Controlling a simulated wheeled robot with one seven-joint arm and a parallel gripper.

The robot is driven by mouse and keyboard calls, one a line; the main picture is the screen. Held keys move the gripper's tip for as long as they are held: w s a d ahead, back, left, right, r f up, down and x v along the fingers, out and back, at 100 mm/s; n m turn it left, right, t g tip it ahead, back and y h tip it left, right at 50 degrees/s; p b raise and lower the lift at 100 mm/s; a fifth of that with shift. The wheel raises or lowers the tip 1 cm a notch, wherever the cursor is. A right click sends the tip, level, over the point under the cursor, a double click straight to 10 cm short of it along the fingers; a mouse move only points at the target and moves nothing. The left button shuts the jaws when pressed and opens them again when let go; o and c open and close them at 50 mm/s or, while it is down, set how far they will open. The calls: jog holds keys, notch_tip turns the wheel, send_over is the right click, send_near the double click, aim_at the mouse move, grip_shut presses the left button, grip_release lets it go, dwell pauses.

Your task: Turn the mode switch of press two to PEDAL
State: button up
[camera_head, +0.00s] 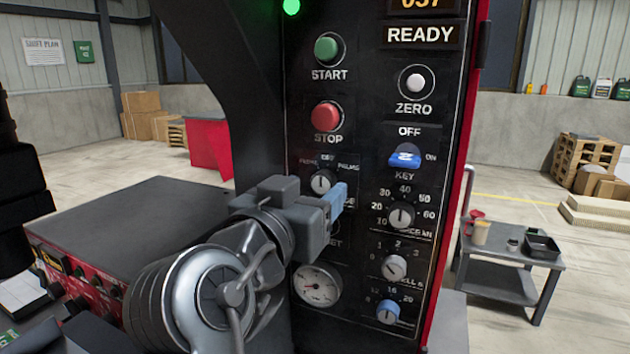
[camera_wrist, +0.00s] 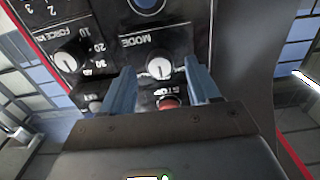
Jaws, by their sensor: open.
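The mode switch (camera_head: 322,182) is a round black knob with a white pointer line, below the red STOP button on the black panel. Its labels above are small; OFF is at the top, PALMS to the right, and the left one is hard to read. The pointer looks about upright, toward OFF. In the wrist view the knob (camera_wrist: 159,66) appears upside down, with the MODE label beside it. My gripper (camera_head: 335,197) is open in front of the panel, just below and right of the knob. In the wrist view the knob shows between its blue fingers, apparently untouched. No press number is readable.
The STOP button (camera_head: 326,116), the START button (camera_head: 326,48), a blue key switch (camera_head: 405,156) and the force knob (camera_head: 402,215) are close by. A gauge (camera_head: 317,284) is below. A grey cart (camera_head: 500,277) stands at the right.

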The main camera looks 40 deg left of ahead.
jog(key=shift+x, duration=0.85)
jog(key=shift+c, duration=0.2)
jog(key=c, duration=1)
jog(key=shift+d+n, duration=0.1)
jog(key=shift+n, duration=0.2)
jog(key=n+p, duration=0.1)
jog(key=n, duration=0.2)
jog(key=shift+r+n+p, duration=0.1)
jog(key=shift+n+p, duration=0.2)
jog(key=shift+p, duration=0.05)
jog(key=shift+n+p, duration=0.35)
jog(key=shift+n, duration=1.95)
